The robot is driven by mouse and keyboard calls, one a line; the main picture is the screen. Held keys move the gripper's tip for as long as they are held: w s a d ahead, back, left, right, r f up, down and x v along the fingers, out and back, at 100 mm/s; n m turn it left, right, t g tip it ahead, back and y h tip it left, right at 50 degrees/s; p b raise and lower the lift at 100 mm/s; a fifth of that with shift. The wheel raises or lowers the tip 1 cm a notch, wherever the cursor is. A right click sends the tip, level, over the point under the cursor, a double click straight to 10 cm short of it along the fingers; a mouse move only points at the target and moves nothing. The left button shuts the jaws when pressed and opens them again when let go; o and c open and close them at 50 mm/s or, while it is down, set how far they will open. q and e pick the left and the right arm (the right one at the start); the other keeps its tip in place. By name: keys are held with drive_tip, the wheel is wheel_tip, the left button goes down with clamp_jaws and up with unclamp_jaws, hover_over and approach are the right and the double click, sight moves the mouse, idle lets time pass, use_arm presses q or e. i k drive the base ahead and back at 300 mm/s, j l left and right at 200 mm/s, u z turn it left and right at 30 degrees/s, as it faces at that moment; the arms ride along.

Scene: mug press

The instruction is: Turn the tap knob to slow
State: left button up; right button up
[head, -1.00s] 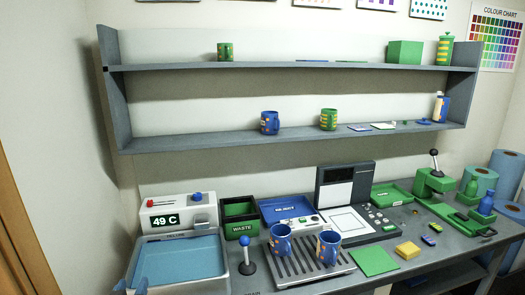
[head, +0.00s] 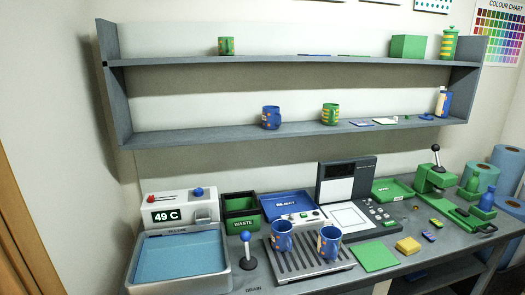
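A white tap unit (head: 180,209) stands behind the basin at the left of the counter. Its display (head: 166,216) reads 49 C. A blue knob (head: 197,191) and a small red knob (head: 151,199) sit on its top; any marks on them are too small to read. A spout (head: 203,216) shows on its front at the right. The basin (head: 229,265) in front holds blue water (head: 178,258). Neither of my grippers is in view.
A blue-balled lever (head: 247,250) marked DRAIN stands right of the basin. Two blue mugs, left (head: 282,237) and right (head: 329,243), stand on a slatted rack (head: 300,268). A green waste bin (head: 241,205) is right of the tap unit. Shelves (head: 290,135) hang above.

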sight(199, 192)
drive_tip(key=i+j+u, duration=0.1)
drive_tip(key=i+u, duration=0.15)
drive_tip(key=u, duration=0.2)
drive_tip(key=i+u, duration=0.3)
drive_tip(key=u, duration=0.2)
